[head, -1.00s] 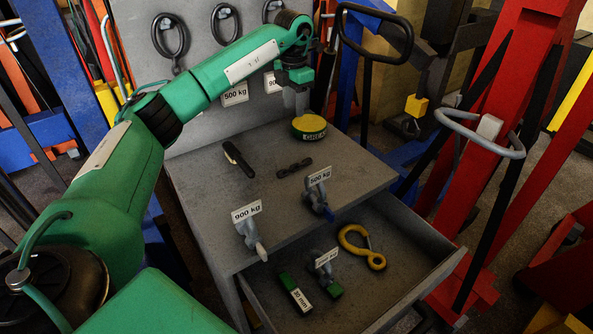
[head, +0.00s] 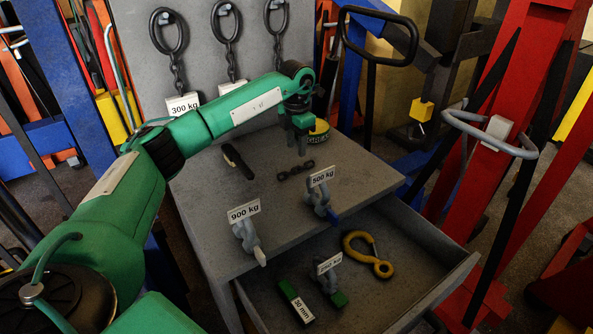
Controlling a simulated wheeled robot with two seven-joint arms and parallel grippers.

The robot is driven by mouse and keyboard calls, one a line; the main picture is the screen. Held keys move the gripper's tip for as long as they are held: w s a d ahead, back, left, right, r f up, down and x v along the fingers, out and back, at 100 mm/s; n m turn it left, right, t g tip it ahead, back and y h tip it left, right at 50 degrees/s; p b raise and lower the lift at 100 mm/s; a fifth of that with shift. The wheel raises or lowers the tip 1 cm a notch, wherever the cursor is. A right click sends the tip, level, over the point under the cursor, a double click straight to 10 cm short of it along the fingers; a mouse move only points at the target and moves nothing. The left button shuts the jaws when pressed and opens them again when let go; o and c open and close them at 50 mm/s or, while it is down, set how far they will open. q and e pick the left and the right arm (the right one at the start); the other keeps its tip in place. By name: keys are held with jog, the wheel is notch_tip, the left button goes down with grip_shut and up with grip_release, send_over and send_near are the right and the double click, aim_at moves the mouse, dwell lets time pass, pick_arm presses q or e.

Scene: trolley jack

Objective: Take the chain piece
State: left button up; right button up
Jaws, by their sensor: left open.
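The chain piece (head: 296,170) is a short row of dark links lying flat on the grey top of the cabinet. My left gripper (head: 302,150) points down just above and behind it in the picture. It is open, with nothing seen between its fingers. The fingertips are small and dark, so I cannot tell exactly how high they are above the links. My right gripper is not in view.
A black-handled tool (head: 237,161) lies left of the chain piece. Shackles tagged 500 kg (head: 319,200) and 900 kg (head: 246,236) stand nearer the front. The open drawer (head: 420,290) holds a yellow hook (head: 368,255).

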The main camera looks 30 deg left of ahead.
aim_at(297, 168)
pick_arm(q)
notch_tip(297, 168, down, 2)
jog(key=shift+f, duration=0.15)
notch_tip(297, 168, down, 5)
jog(key=shift+d+r+p, duration=0.1)
jog(key=shift+p, duration=0.4)
jog(key=shift+s, duration=0.1)
grip_shut()
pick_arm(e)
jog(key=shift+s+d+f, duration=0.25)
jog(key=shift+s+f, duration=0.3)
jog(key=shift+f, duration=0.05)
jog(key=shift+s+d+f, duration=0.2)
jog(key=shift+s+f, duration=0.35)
